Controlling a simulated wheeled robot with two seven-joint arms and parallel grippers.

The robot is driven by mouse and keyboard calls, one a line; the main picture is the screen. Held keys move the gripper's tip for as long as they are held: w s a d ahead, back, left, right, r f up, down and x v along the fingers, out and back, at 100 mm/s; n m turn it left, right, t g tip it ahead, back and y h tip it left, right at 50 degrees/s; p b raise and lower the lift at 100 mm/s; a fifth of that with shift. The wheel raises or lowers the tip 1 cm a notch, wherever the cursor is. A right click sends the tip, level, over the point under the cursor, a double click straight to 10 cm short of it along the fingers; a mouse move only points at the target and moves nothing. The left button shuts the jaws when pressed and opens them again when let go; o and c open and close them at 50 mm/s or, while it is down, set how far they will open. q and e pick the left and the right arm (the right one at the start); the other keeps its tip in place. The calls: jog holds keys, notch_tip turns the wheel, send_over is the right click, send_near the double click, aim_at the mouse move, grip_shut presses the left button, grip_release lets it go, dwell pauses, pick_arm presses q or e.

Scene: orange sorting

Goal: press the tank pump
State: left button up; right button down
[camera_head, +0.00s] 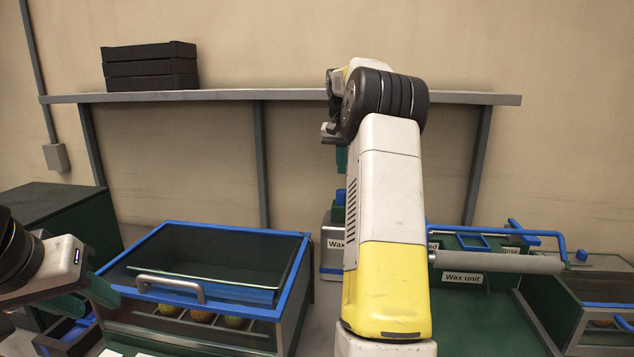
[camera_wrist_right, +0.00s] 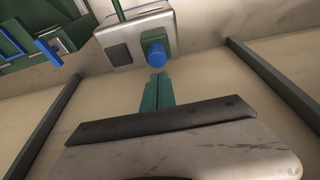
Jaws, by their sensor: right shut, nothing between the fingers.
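The tank (camera_head: 330,258) is a grey box labelled "Wax", standing behind my right arm, which hides part of it. Its blue pump knob (camera_head: 340,196) sits on top. My right gripper (camera_head: 341,160) points down above the knob, teal fingers shut and empty. In the right wrist view the fingertips (camera_wrist_right: 157,76) lie close to the blue knob (camera_wrist_right: 155,53) with the tank (camera_wrist_right: 118,42) behind it; I cannot tell whether they touch. My left gripper (camera_head: 84,298) is at the far left, away from the tank, its teal fingers apart.
A blue-framed glass-lidded case (camera_head: 222,232) with fruit inside stands left of the tank. The green wax unit (camera_head: 475,300) with a grey roller (camera_head: 500,262) lies to the right. A shelf (camera_head: 230,96) bearing black trays (camera_head: 150,68) runs along the wall behind my right gripper.

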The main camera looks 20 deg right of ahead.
aim_at(341, 191)
jog(key=x, duration=0.4)
jog(key=shift+s+a+f, duration=0.15)
jog(key=shift+s+f, duration=0.2)
jog(key=shift+f, duration=0.35)
jog(key=shift+f, duration=1.85)
jog(key=shift+s, duration=0.1)
jog(key=shift+a, duration=0.1)
jog(key=d+v, duration=0.1)
jog(key=v, duration=0.7)
jog(key=shift+a, duration=0.4)
jog(key=shift+a+r, duration=0.1)
jog(key=shift+r, duration=0.15)
